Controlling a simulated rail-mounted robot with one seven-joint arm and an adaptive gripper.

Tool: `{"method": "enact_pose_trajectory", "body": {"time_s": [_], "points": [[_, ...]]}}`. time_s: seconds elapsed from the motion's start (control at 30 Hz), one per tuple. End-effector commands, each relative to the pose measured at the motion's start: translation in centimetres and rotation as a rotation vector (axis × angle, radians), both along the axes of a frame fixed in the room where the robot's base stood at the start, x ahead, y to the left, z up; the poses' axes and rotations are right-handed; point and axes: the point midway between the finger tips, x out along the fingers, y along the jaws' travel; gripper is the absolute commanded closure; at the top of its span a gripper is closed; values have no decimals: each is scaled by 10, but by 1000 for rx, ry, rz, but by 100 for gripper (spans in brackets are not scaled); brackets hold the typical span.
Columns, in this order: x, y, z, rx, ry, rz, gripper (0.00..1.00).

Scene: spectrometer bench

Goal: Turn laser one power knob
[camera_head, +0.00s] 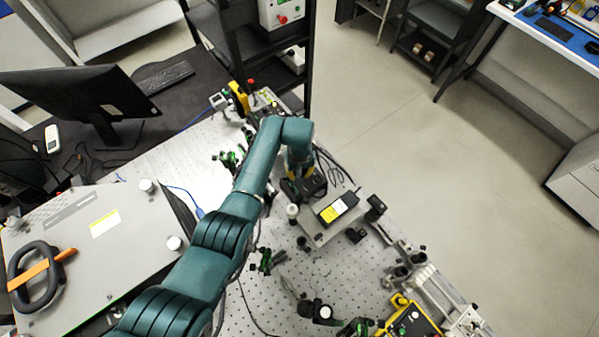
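My teal arm reaches from the bottom of the picture over the perforated optical bench (245,300). My gripper (306,189) is at the arm's far end, dark and seen from above, low over the bench. Its fingertips are not clear, so I cannot tell whether it is open or shut. A black box with a yellow label (338,206) sits on a plate just right of it. A yellow control box (411,319) with small knobs or buttons is at the bottom right, apart from the gripper. No knob is marked clearly enough to tell which belongs to laser one.
A white box with a red button (281,14) is on the dark rack at the top. Green-and-black optic mounts (268,261) stand around the arm. A large grey case (95,245) lies at left, below a monitor (75,95). Open floor lies right of the bench.

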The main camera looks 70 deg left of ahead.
Motion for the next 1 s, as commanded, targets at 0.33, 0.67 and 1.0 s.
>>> {"method": "enact_pose_trajectory", "body": {"time_s": [0.33,0.67,1.0], "points": [[0,0,0,0,0,-2,69],[1,1,8,3,-2,-2,69],[1,1,86,5,-4,-2,69]]}}
